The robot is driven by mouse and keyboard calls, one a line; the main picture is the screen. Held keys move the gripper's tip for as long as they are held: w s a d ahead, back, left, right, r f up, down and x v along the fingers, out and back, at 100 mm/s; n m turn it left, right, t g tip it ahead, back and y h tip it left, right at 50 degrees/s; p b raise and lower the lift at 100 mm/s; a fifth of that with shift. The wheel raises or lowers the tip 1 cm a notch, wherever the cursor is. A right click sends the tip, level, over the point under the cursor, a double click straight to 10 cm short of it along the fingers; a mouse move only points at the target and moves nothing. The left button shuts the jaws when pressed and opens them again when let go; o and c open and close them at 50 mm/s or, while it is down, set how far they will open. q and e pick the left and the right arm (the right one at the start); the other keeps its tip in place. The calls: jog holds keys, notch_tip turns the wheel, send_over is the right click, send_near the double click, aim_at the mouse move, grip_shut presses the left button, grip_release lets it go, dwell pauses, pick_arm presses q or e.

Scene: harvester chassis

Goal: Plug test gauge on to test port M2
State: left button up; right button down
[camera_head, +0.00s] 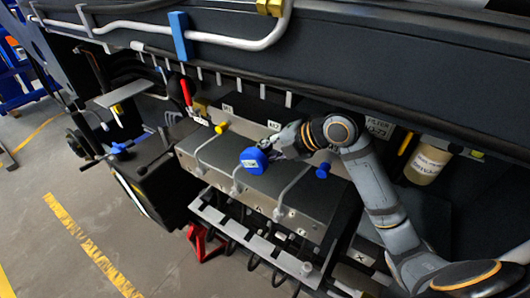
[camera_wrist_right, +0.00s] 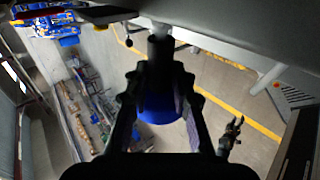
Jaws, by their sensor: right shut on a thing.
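The blue test gauge (camera_head: 253,160) is held in my right gripper (camera_head: 272,148), above the grey valve block (camera_head: 310,197) in the head view. In the right wrist view my right gripper (camera_wrist_right: 160,85) is shut on the gauge, whose blue body (camera_wrist_right: 160,108) shows between the dark fingers. The label that seems to read M2 (camera_head: 273,125) is just behind the gripper. The M2 port itself is hidden by the gripper and gauge, so I cannot tell whether they touch. A small dark gripper, apparently my left (camera_wrist_right: 232,130), shows in the right wrist view.
A yellow cap (camera_head: 221,127) sits near the M1 label (camera_head: 227,108). A blue cap (camera_head: 323,170) is right of the gauge. A red lever (camera_head: 186,92) and hoses stand to the left. The chassis beam (camera_head: 400,65) runs above. Open floor (camera_head: 60,190) is at left.

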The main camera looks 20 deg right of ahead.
jog(key=shift+w+d, duration=0.2)
jog(key=shift+d, duration=0.05)
jog(key=c, duration=1.1)
grip_release()
jog(key=shift+o, duration=0.2)
